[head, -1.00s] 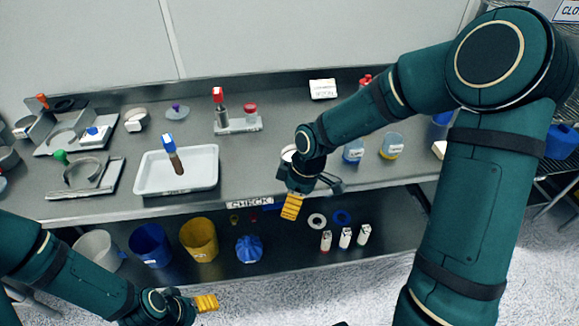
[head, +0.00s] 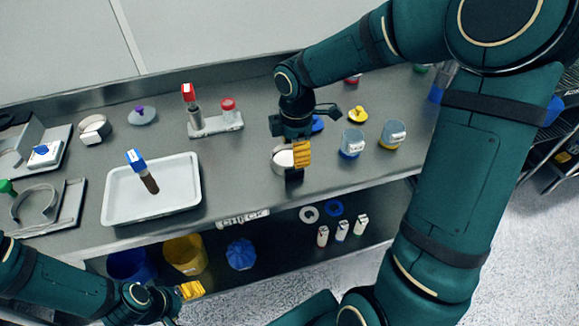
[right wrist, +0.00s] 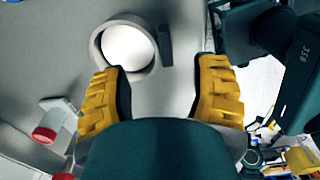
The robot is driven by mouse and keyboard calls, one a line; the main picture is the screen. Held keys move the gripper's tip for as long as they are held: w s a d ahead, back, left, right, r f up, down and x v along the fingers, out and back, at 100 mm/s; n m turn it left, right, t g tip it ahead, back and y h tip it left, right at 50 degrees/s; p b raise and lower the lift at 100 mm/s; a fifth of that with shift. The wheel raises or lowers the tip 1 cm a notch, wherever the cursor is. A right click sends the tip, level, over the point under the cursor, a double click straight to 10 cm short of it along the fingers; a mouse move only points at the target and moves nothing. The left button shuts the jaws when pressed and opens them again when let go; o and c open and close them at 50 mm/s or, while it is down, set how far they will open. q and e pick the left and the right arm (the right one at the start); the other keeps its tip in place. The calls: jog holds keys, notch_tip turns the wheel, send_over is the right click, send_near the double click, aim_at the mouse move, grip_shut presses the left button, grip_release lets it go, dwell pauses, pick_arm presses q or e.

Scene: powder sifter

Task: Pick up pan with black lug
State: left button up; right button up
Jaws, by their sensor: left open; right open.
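The pan (head: 281,160), a round grey ring with a white inside, stands on the counter near its front edge, partly hidden by my right gripper (head: 302,154). Its black lug (head: 295,175) shows just below the yellow fingers. In the right wrist view the pan (right wrist: 97,48) lies beyond the left fingertip, with the black lug (right wrist: 165,45) on its right side, between the lines of the two fingers. My right gripper (right wrist: 163,68) is open and empty; I cannot tell its height above the counter. My left gripper (head: 191,290) is open, low in front of the shelf.
A white tray (head: 112,208) with a blue-topped brown tube (head: 149,181) stands left of the pan. A blue-based cup (head: 352,143) and a yellow-based cup (head: 393,134) stand to the right. A rack (head: 215,125) stands behind left.

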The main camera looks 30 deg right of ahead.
aim_at(294, 168)
notch_tip(294, 168, down, 3)
jog(key=shift+r, duration=0.1)
jog(key=f, duration=0.1)
jog(key=f+b, duration=0.1)
jog(key=f, duration=0.1)
jog(key=f+b, duration=0.1)
jog(key=shift+s+a+f, duration=0.15)
jog(key=shift+a+f, duration=0.1)
jog(key=shift+f, duration=0.05)
jog(key=shift+f+b, duration=0.3)
jog(key=shift+f, duration=0.15)
jog(key=shift+r, duration=0.1)
jog(key=shift+c, duration=0.2)
grip_shut()
